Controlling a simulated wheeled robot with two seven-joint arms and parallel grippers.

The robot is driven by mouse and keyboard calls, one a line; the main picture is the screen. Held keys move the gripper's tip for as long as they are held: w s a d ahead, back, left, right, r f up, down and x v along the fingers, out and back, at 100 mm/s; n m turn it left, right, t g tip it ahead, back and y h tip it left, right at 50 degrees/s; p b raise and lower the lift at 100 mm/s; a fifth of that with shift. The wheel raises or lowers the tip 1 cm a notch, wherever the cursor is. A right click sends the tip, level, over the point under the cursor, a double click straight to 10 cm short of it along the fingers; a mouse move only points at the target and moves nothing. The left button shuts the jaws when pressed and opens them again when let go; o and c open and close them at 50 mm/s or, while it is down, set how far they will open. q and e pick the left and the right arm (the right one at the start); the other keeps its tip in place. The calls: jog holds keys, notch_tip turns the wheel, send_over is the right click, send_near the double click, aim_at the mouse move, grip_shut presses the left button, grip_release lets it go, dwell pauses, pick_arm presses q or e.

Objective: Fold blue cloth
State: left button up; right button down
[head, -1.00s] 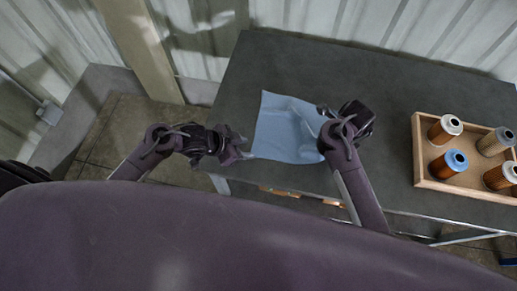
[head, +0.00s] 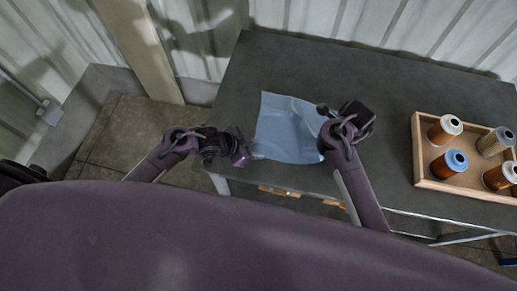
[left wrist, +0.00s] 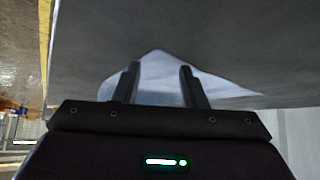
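The blue cloth (head: 284,135) lies on the dark table, spread out with a few creases and a raised fold toward its right side. My left gripper (head: 246,158) is at the cloth's lower left corner, by the table's front edge. In the left wrist view, its two fingers (left wrist: 160,85) stand apart, with the pale cloth (left wrist: 160,68) showing between and beyond them. My right gripper (head: 325,112) is at the cloth's right side, and its wrist covers that edge. Whether its fingers are open or shut is hidden.
A wooden tray (head: 418,160) with several filter cartridges, one of them blue-topped (head: 456,160), stands on the right of the table (head: 340,65). The table behind the cloth is clear. A corrugated wall (head: 420,25) runs along the back.

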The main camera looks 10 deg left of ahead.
pick_arm(q)
jog(key=shift+s+a+f, duration=0.1)
jog(key=shift+s+f, duration=0.05)
grip_shut()
jog(key=shift+r, duration=2.6)
